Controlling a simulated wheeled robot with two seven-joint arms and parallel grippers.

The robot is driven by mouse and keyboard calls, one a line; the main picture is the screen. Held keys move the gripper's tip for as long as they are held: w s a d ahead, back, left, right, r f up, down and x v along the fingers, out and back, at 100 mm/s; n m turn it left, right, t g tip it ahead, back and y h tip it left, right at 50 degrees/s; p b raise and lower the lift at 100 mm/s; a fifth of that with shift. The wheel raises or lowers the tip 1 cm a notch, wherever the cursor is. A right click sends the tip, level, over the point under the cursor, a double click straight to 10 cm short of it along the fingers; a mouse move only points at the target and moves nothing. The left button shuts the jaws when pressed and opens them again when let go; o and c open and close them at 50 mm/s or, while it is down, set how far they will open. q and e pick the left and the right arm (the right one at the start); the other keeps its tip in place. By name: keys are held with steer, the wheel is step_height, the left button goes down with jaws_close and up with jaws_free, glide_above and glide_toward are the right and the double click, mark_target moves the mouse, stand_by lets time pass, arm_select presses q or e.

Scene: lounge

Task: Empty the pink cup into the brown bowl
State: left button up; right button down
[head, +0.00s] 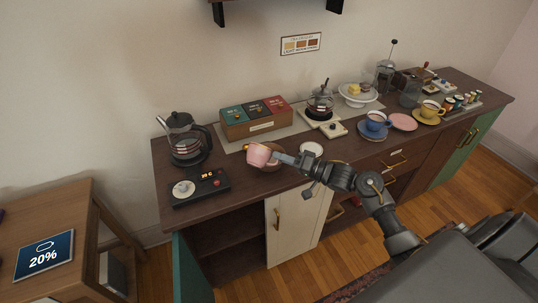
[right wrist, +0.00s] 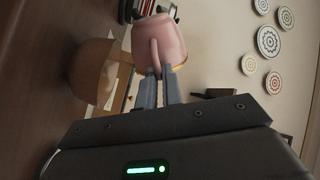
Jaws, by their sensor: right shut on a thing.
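The pink cup (head: 258,155) is held in the air over the counter by my right gripper (head: 283,158). In the right wrist view the cup (right wrist: 165,38) shows large, with the fingers (right wrist: 158,88) shut on its handle. It looks somewhat tilted in the head view; its contents cannot be made out. My left gripper is not in view.
A box with coloured compartments (head: 255,119) is behind.

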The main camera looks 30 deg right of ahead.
steer(key=shift+w+d+f+m+b, duration=0.15)
steer(key=shift+f+m+b, duration=0.25)
steer(key=shift+m, duration=0.3)
steer(key=shift+w+d+r+m, duration=0.1)
steer(key=shift+d+r+m, duration=0.15)
steer(key=shift+m, duration=0.55)
stand_by(0.5)
